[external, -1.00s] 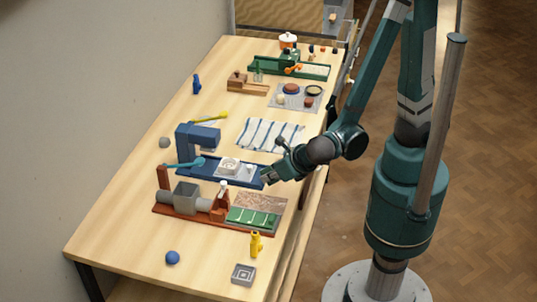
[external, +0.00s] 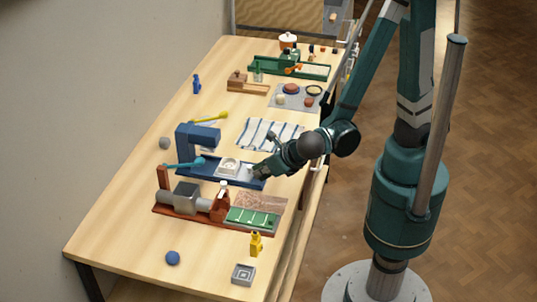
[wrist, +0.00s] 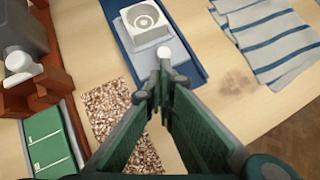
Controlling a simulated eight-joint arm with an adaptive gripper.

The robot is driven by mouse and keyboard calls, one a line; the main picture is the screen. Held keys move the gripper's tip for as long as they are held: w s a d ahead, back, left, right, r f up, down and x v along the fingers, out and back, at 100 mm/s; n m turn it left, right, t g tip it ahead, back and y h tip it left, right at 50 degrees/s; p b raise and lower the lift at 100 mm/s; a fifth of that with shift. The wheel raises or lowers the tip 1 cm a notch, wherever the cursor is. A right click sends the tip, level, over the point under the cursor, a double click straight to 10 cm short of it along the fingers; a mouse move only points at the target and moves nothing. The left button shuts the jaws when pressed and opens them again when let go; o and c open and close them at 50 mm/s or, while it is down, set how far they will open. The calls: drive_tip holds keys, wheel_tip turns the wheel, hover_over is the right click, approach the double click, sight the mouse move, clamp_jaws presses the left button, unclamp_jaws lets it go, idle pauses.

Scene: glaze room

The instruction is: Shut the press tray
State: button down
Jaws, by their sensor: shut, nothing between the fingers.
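The blue press (external: 190,137) stands in the middle of the table, with its long blue base (external: 212,175) reaching right. The press tray (external: 246,172) is a pale grey plate that sticks out along this base, clear of the press head. A white block with a round hollow (external: 229,166) sits on it. In the wrist view the tray (wrist: 148,62) carries the block (wrist: 144,22) and a white knob (wrist: 163,52) at its near end. My gripper (external: 257,173) is shut and empty at the tray's outer end. Its fingertips (wrist: 160,88) appear close to the knob; contact is unclear.
A red-brown device with a grey block (external: 187,196) and a green panel (external: 251,218) stands on the near side. A striped cloth (external: 270,135) lies on the far side. A teal handle (external: 185,163) crosses the press's left end.

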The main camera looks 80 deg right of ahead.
sight(235, 171)
drive_tip(key=w+b, duration=0.1)
drive_tip(key=w, duration=0.6)
drive_tip(key=shift+w, duration=0.25)
drive_tip(key=shift+s+r, duration=0.1)
drive_tip(key=v, duration=1.1)
drive_tip(key=shift+s+r, duration=0.25)
idle(0.3)
drive_tip(key=shift+a, duration=0.1)
idle(0.5)
